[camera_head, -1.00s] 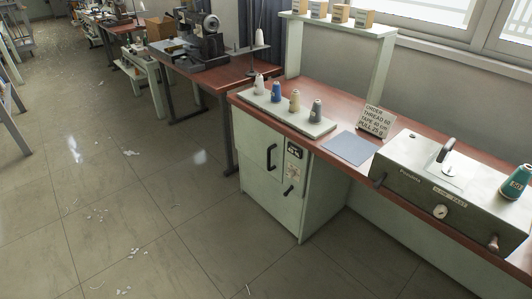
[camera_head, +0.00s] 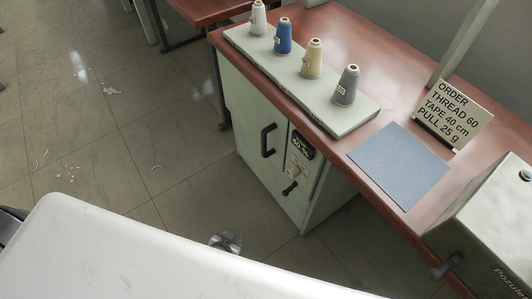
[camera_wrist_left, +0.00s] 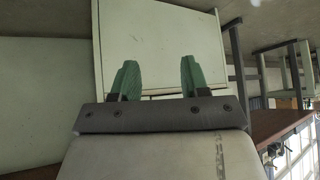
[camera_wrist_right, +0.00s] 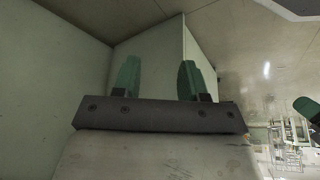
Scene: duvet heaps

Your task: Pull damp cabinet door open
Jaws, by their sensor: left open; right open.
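The damp cabinet (camera_head: 244,117) is a pale green cabinet under the red-brown tabletop in the head view. Its front has a black upright bar handle (camera_head: 267,140), a small dark display (camera_head: 302,145) and a black lever (camera_head: 290,188). The door appears closed. My left gripper (camera_wrist_left: 158,78) shows two green fingers, spread and empty, with a pale panel beyond them. My right gripper (camera_wrist_right: 158,80) is also spread and empty, facing pale panels that meet at a corner. Neither gripper's fingers show clearly in the head view, and I see no contact with the handle.
On the tabletop (camera_head: 330,40) are a tray (camera_head: 345,122) of thread cones, a blue-grey mat (camera_head: 400,165), an order sign (camera_head: 453,115) and a grey-green machine (camera_head: 490,230). A large white part of mine covers the lower left. Open floor (camera_head: 150,130) lies left of the cabinet.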

